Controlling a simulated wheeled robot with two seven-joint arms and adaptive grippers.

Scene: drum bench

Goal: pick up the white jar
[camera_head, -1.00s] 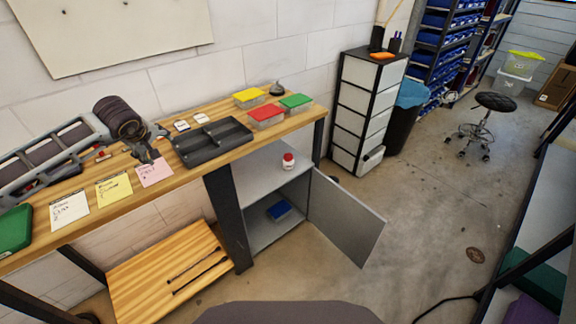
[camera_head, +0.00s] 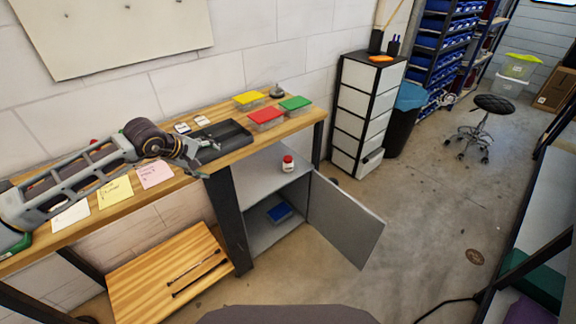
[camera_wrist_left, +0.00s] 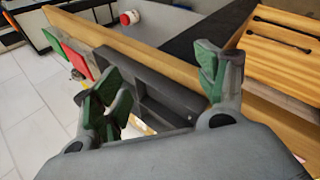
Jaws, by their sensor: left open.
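The white jar (camera_head: 288,164) with a red lid stands upright on the upper shelf of the open cabinet under the right end of the bench. It also shows at the top of the left wrist view (camera_wrist_left: 129,18). My left gripper (camera_head: 207,160) is over the bench's front edge, left of the jar and apart from it. In the left wrist view its green-padded fingers (camera_wrist_left: 158,98) are spread wide with nothing between them. My right gripper is not in view.
The cabinet door (camera_head: 343,218) stands open to the right. A black divided tray (camera_head: 222,138) lies on the bench (camera_head: 130,181) beside the gripper. Boxes with yellow, red (camera_head: 266,115) and green lids stand at the bench's right end. A blue bin (camera_head: 280,212) sits on the lower shelf.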

